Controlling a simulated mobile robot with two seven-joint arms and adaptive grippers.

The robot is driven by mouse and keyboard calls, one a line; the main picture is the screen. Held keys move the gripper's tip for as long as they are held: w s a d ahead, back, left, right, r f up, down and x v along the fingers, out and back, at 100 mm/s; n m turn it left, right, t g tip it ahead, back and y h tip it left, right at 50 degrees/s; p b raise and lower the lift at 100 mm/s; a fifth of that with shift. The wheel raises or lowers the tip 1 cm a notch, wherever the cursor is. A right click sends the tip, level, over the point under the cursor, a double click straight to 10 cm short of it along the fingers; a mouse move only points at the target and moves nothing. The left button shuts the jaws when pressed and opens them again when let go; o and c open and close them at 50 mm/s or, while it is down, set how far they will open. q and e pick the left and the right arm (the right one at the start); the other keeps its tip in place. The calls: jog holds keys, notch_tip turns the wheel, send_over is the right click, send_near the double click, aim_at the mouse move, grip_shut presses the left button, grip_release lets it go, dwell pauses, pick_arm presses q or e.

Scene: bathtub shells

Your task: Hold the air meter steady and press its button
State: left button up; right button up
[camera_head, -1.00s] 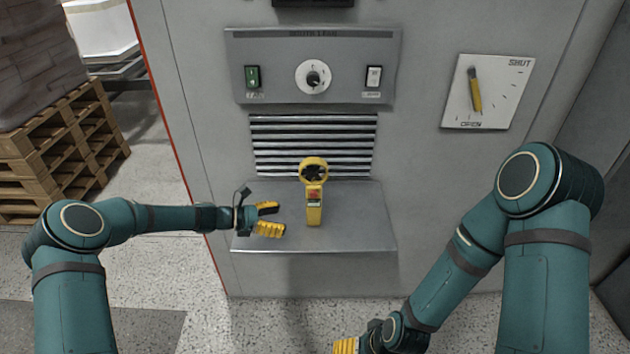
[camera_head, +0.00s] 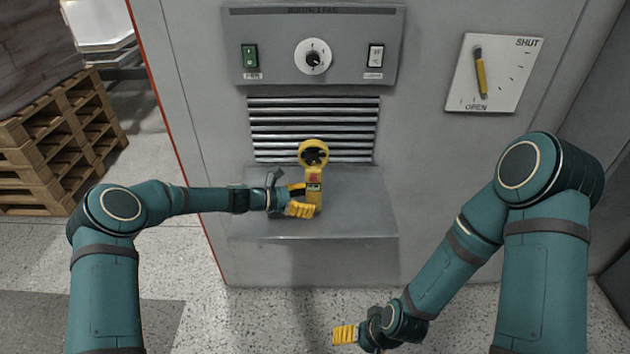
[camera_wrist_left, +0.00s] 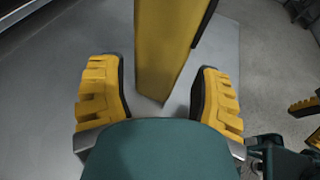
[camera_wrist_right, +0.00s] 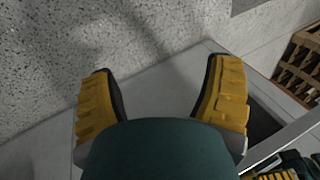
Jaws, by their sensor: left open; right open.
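The yellow air meter (camera_head: 313,158) stands upright on the grey metal shelf (camera_head: 350,210). It has a round fan head on top, with a red button and a small green display on its handle. My left gripper (camera_head: 303,200) is at the handle's lower part. In the left wrist view the yellow handle (camera_wrist_left: 165,50) rises between and just beyond the open fingers (camera_wrist_left: 163,95), with gaps on both sides. My right gripper (camera_head: 340,335) is open and empty, low in front of the cabinet; its spread fingers (camera_wrist_right: 160,95) show in the right wrist view.
Behind the shelf are a slatted vent (camera_head: 315,128) and a control panel (camera_head: 320,85) with a knob and two switches. A lever plate (camera_head: 495,72) marked SHUT and OPEN is at right. Wooden pallets (camera_head: 60,140) stand at left. The shelf's right side is clear.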

pick_arm(q)
jog(key=shift+w+d+f, duration=0.15)
jog(key=shift+d, duration=0.3)
pick_arm(e)
jog(key=shift+f, duration=0.2)
pick_arm(q)
jog(key=c, duration=0.7)
pick_arm(e)
grip_shut()
dwell(0.6)
